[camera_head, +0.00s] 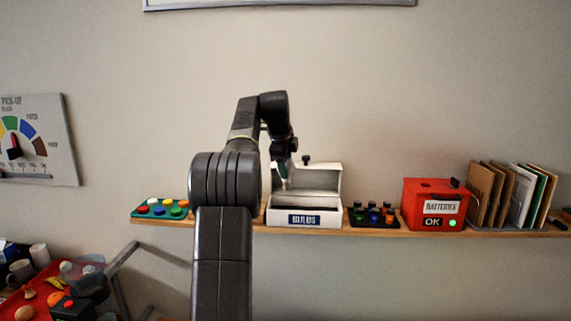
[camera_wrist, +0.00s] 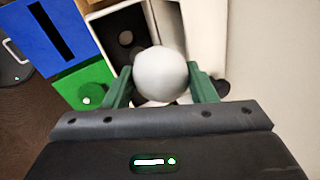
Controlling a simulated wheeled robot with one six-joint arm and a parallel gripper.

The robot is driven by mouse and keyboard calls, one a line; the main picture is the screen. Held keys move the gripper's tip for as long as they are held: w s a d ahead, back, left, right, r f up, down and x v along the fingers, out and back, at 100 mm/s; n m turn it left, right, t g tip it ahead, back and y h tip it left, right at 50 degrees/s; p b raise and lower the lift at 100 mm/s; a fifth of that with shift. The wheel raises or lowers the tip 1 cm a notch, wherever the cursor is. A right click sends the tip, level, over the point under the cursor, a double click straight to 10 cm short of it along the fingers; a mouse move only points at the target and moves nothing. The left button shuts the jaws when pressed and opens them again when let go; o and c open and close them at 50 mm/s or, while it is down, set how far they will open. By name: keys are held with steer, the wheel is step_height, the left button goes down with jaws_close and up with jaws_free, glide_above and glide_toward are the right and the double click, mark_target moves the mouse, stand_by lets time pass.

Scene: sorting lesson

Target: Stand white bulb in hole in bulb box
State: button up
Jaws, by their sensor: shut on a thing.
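The white bulb (camera_wrist: 160,76) is a round, pale globe held between the two green fingers of my gripper (camera_wrist: 162,88) in the wrist view. In the head view my gripper (camera_head: 284,178) points down over the open bulb box (camera_head: 275,218), a white box with a blue BULBS label and a raised lid. In the wrist view a dark panel with a round hole shows behind the bulb, beside white walls. The bulb's lower end is hidden, so I cannot tell whether it is in a hole.
The wooden shelf (camera_head: 255,228) runs along the wall. Left of the box is a green tray (camera_head: 150,214) of coloured pieces. To its right are a dark rack (camera_head: 372,222) of small bottles, a red batteries box (camera_head: 415,205) and upright folders (camera_head: 520,195).

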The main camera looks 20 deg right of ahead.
mark_target(285, 189)
steer(key=shift+d+r+m+h, duration=0.1)
steer(key=shift+m+h, duration=0.2)
steer(key=shift+m, duration=0.6)
steer(key=shift+f, duration=0.2)
steer(key=shift+f, duration=0.8)
steer(key=shift+f+b, duration=1.2)
steer(key=shift+f, duration=1.4)
steer(key=shift+f+b, duration=1)
steer(key=shift+f, duration=0.5)
steer(key=shift+p, duration=0.85)
stand_by(1.2)
